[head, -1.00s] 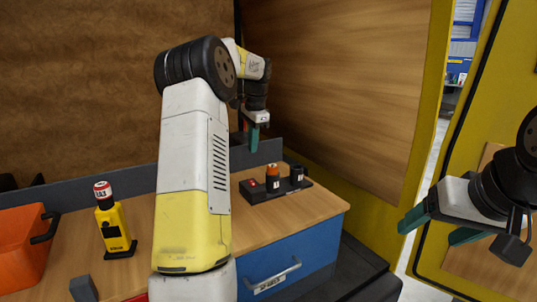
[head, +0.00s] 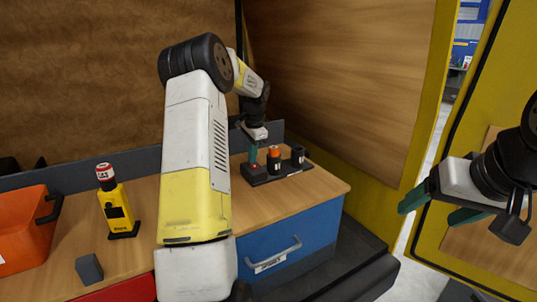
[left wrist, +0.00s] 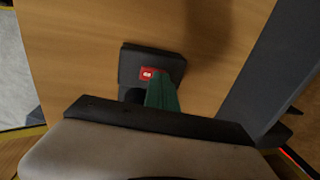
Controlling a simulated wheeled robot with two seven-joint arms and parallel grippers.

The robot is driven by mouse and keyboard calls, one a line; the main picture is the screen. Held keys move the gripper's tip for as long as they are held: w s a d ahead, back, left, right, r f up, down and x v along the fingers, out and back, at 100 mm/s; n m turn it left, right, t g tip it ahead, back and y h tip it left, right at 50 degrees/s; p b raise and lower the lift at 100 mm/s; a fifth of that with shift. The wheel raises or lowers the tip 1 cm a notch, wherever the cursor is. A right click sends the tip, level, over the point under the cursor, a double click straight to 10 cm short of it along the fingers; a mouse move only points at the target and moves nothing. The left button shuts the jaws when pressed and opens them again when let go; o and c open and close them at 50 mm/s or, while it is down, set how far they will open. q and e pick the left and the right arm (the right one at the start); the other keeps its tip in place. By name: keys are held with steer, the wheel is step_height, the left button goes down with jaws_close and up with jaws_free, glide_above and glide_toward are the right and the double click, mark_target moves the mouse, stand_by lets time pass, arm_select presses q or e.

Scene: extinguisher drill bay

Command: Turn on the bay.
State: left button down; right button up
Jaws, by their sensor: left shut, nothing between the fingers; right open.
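A black control base (head: 277,177) stands on the wooden counter, with an orange-topped knob (head: 273,154) and a black knob (head: 298,155) on it. At its left end is a red switch, which shows clearly in the left wrist view (left wrist: 151,73). My left gripper (head: 253,158) is shut and empty, its green fingers pointing down at the switch end. In the left wrist view the fingers (left wrist: 161,92) overlap the edge of the base beside the red switch; contact cannot be told. My right gripper (head: 438,208) is open and empty, away at the right.
A yellow device with a red-and-white top (head: 116,208), an orange bin (head: 25,230) and a small grey block (head: 89,269) are on the counter's left. A blue drawer (head: 290,245) is below the base. A wooden wall panel (head: 340,80) rises behind.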

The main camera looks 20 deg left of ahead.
mark_target(255, 166)
arm_select(q)
steer(key=shift+w+a+f+g+h, duration=0.1)
steer(key=shift+a+f+g+h, duration=0.05)
steer(key=shift+f+g+h, duration=0.15)
steer(key=shift+s+d, duration=0.6)
steer(key=shift+d, duration=0.1)
step_height(255, 166, up, 8)
steer(key=shift+s+d, duration=0.15)
steer(key=shift+d, duration=0.05)
stand_by(0.5)
